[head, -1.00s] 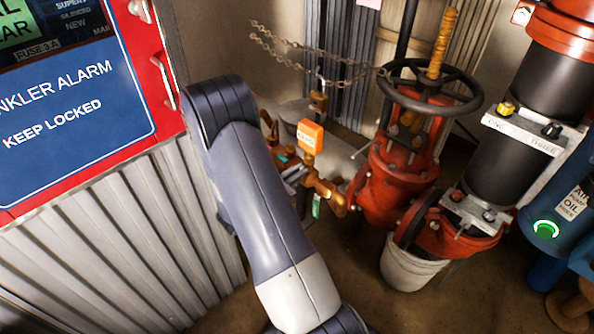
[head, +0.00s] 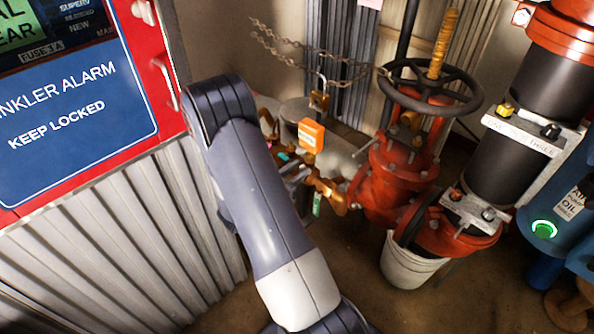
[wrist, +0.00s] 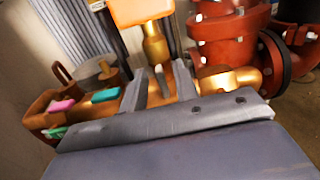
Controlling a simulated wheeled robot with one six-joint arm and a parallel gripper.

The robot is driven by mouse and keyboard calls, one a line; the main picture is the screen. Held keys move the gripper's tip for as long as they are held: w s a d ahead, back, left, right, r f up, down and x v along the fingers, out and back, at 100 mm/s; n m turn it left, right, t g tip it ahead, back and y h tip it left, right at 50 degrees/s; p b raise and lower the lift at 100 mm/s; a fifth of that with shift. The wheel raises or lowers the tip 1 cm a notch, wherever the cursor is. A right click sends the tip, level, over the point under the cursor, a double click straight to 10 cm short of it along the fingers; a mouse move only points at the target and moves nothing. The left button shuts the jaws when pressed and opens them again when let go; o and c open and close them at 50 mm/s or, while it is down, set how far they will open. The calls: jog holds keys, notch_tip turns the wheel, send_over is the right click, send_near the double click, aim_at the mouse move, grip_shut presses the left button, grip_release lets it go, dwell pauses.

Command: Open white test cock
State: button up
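In the wrist view my gripper (wrist: 162,85) has its two grey fingers apart in front of a brass valve body (wrist: 102,108). A small pale grey piece (wrist: 160,78) shows between the fingers; I cannot tell whether it is the white test cock's handle or touches them. A pink handle (wrist: 62,105) and a teal handle (wrist: 106,95) sit on the brass to the left. In the head view the pink (head: 268,144) and teal (head: 283,156) handles show just right of my arm, which hides most of the gripper. A green tag or handle (head: 317,204) hangs lower down.
An orange box (head: 311,135) stands above the brass fittings. A red gate valve (head: 392,180) with a black handwheel (head: 425,88) and chain (head: 300,50) is to the right. A white bucket (head: 408,268) stands below it. The red alarm panel (head: 70,100) is at left.

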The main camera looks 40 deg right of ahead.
jog(key=shift+a, duration=0.1)
jog(key=a, duration=1)
jog(key=shift+s+a, duration=0.3)
jog(key=shift+s, duration=0.1)
jog(key=d, duration=1)
jog(key=shift+w+d, duration=0.4)
jog(key=shift+a, duration=0.1)
